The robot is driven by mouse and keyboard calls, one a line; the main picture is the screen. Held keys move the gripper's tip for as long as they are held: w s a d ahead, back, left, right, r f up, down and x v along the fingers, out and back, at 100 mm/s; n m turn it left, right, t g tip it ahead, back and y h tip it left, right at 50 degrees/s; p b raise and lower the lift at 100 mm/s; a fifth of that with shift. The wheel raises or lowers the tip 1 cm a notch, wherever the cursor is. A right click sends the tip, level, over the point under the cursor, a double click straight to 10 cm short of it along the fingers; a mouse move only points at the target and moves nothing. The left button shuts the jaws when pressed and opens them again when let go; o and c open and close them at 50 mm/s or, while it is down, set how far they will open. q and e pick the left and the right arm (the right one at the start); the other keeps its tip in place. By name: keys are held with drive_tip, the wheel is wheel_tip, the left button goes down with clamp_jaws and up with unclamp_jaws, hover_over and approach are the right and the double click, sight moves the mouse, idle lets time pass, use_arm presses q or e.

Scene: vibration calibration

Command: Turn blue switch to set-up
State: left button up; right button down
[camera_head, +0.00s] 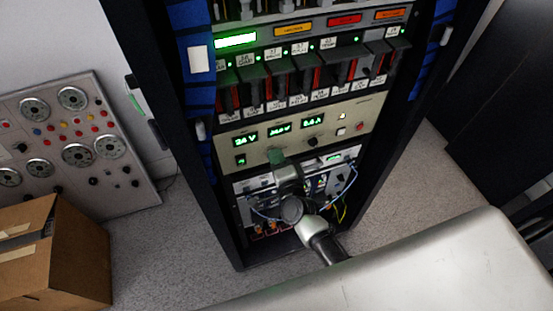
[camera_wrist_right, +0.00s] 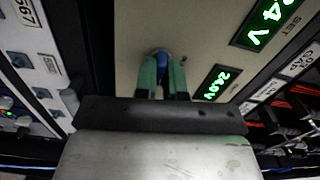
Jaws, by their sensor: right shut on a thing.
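The blue switch (camera_wrist_right: 161,64) sticks out of a beige power panel (camera_wrist_right: 205,30) in the right wrist view. My right gripper (camera_wrist_right: 162,74) is shut on it, with one green fingertip on each side. Only the blue top shows between the fingers; its pointer and any set-up label cannot be read. In the head view, my right gripper (camera_head: 277,157) reaches the lower edge of the beige panel and hides the switch. My left gripper is in neither view.
The panel's green displays (camera_head: 280,127) are lit. Labelled modules (camera_head: 300,75) sit above it in the black rack; a unit with blue and yellow cables (camera_head: 340,205) is below. A cardboard box (camera_head: 50,255) and a dial panel (camera_head: 75,135) stand at left.

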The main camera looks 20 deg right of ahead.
drive_tip(key=shift+f+m, duration=0.1)
drive_tip(key=shift+m, duration=0.6)
drive_tip(key=c, duration=1.2)
unclamp_jaws()
drive_tip(key=shift+s, duration=0.1)
drive_tip(key=s, duration=0.5)
drive_tip(key=s+b, duration=0.1)
drive_tip(key=s, duration=0.4)
drive_tip(key=shift+s+d, duration=0.2)
drive_tip(key=shift+s, duration=0.15)
drive_tip(key=shift+f, duration=0.1)
